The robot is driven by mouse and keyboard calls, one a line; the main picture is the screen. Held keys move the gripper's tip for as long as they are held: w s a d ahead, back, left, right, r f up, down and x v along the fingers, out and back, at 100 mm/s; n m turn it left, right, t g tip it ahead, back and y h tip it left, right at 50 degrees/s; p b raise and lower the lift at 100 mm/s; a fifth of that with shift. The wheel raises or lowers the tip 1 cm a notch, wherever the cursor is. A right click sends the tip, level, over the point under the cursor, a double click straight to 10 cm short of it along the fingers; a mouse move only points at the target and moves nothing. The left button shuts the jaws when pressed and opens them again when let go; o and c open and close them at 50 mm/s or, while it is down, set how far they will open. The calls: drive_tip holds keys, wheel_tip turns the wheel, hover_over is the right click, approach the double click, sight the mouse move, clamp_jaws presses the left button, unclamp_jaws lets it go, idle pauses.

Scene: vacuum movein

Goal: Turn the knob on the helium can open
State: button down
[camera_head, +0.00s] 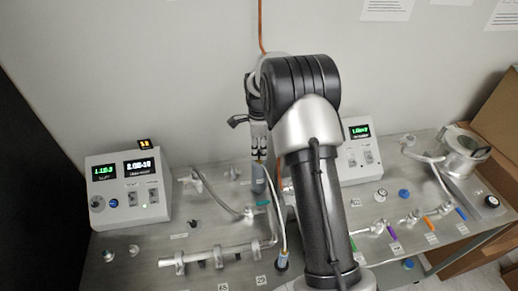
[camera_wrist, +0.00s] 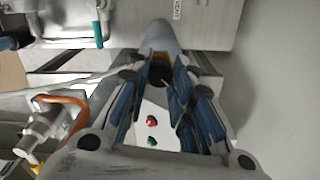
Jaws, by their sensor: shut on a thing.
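The helium can is most likely the grey-blue cylinder (camera_head: 258,181) standing upright behind the panel, just below my gripper. In the wrist view its rounded grey body (camera_wrist: 160,36) shows beyond my fingertips. A dark round part (camera_wrist: 160,76), likely the can's knob, sits between the blue finger pads. My gripper (camera_head: 260,155) points down over the can's top; in the wrist view its fingers (camera_wrist: 165,70) are closed in around that dark part. The fingers hide most of the knob, so its turn position cannot be told.
A white controller box (camera_head: 127,190) with lit displays stands left, another (camera_head: 361,152) right, partly behind my arm. A metal pipe with clamps (camera_head: 215,255) lies in front. A thin white hose runs down beside the can.

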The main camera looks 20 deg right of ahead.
sight(259, 152)
idle(0.3)
drive_tip(key=c, duration=1.4)
unclamp_jaws()
drive_tip(key=shift+o, duration=0.2)
wheel_tip(259, 152, up, 12)
